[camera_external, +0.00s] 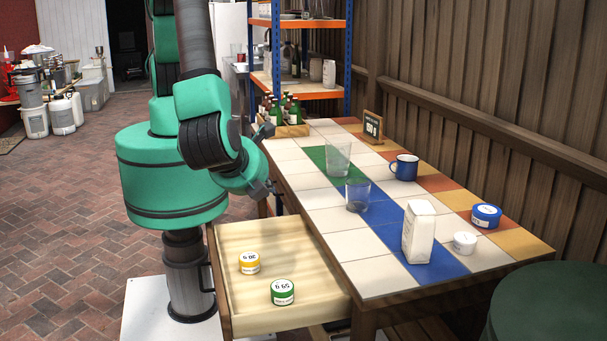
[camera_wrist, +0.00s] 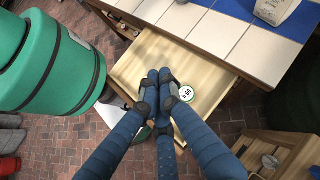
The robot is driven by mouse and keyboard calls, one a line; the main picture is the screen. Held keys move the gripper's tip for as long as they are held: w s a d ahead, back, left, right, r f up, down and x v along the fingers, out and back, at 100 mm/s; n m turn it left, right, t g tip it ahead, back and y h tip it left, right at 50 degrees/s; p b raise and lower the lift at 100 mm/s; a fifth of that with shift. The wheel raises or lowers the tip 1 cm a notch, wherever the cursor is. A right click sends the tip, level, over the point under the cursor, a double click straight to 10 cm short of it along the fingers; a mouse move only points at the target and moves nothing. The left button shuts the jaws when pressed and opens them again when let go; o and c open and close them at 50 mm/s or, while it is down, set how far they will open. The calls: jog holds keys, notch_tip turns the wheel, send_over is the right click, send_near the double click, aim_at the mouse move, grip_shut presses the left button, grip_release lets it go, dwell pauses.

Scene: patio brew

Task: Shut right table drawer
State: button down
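A wooden drawer (camera_external: 305,262) is pulled well out from the long left side of the tiled table (camera_external: 374,281). The drawer (camera_wrist: 150,52) also shows in the wrist view. A yellow-labelled tin (camera_external: 249,263) and a green tin (camera_external: 282,292) lie in it. The green tin's white lid (camera_wrist: 187,93) shows beside my fingers in the wrist view; the yellow tin is hidden there. My gripper (camera_external: 274,188) is above the drawer's far end, near the table edge. Its fingers (camera_wrist: 160,78) look drawn together and hold nothing visible. The drawer's front is partly hidden.
The tabletop bears a white carton (camera_external: 418,232), two glasses (camera_external: 338,160), a blue mug (camera_external: 404,168), a blue tin (camera_external: 486,216), a small white cup (camera_external: 464,242) and a bottle crate (camera_external: 291,130). The brick floor (camera_external: 70,235) is clear at left.

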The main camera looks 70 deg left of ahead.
jog(key=s+a+f+m+t+h, duration=0.2)
jog(key=s+f+m+t+h, duration=0.2)
jog(key=s+f, duration=1)
jog(key=s+a+f+m+t+h+p, duration=0.1)
jog(key=s+f+m+t+h, duration=0.3)
jog(key=s+f+m+t, duration=0.4)
jog(key=s+a+f+m, duration=0.1)
jog(key=s+f+m, duration=0.2)
jog(key=s+f, duration=0.4)
jog(key=shift+s+h, duration=0.4)
jog(key=shift+s, duration=0.1)
jog(key=shift+w+f, duration=0.1)
jog(key=shift+w, duration=0.1)
jog(key=w, duration=1.3)
jog(key=shift+w, duration=0.35)
